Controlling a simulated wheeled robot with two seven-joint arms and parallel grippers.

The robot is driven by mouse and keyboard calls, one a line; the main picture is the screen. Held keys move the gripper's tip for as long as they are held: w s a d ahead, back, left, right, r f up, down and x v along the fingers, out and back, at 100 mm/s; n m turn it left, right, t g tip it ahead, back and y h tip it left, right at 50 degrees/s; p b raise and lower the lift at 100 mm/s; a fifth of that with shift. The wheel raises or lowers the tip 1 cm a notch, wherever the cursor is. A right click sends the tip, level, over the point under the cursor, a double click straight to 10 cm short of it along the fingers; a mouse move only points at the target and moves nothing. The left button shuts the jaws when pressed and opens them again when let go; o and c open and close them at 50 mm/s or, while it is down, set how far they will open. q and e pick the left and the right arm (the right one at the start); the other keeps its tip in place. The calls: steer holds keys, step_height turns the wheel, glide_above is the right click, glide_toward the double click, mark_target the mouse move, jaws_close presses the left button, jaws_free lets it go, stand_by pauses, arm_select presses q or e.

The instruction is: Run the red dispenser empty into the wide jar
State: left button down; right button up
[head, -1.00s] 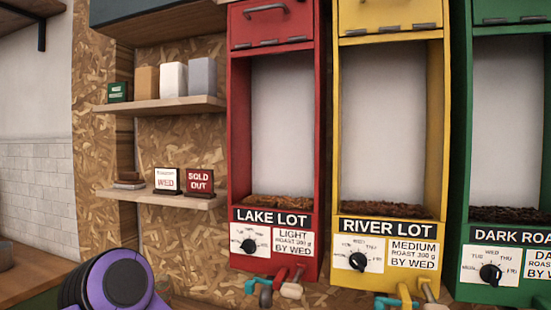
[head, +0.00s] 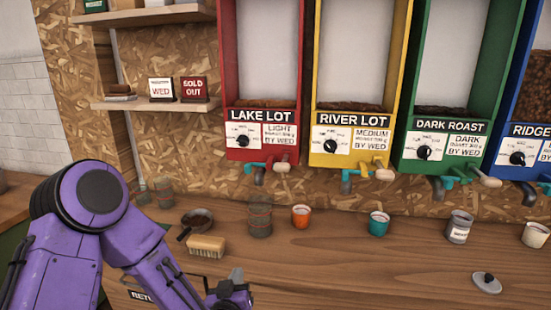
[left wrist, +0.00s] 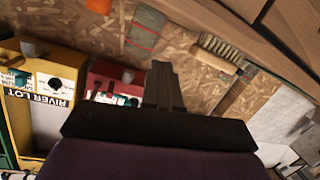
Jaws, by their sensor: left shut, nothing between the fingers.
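The red dispenser (head: 228,60), labelled LAKE LOT, hangs on the wall in the head view, with a low layer of brown beans (head: 268,103) in its window. Its spout and handle (head: 268,164) stick out below the label. A tall clear jar (head: 259,216) stands on the counter below it. Smaller clear vessels (head: 163,192) stand further left; I cannot tell for sure which is the wide jar. My left gripper (head: 237,284) is shut and empty, low over the counter's front, apart from the jar. Its shut fingers also show in the left wrist view (left wrist: 163,85). My right gripper is out of view.
A dark scoop or pan (head: 195,222) and a brush (head: 207,246) lie left of the tall jar. An orange cup (head: 301,216), a teal cup (head: 379,224) and a labelled grey jar (head: 459,227) stand to the right. A lid (head: 487,283) lies at front right. The counter's middle front is clear.

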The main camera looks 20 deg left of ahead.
arm_select(q)
steer(key=s+d+f+g+h, duration=0.1)
steer(key=s+f+g, duration=0.2)
steer(key=s+f, duration=0.35)
steer(key=s+f+g+h, duration=0.1)
steer(key=s+f+g, duration=0.2)
steer(key=f, duration=0.7)
steer(key=s+f+g, duration=0.3)
steer(key=s+f, duration=0.2)
steer(key=s, duration=0.4)
steer(key=s+a+f+g, duration=0.1)
steer(key=s+f+g, duration=0.1)
steer(key=s+f, duration=0.3)
steer(key=s, duration=0.3)
steer(key=shift+s+f+g, duration=0.2)
steer(key=shift+s+g, duration=0.2)
steer(key=shift+w+a, duration=0.1)
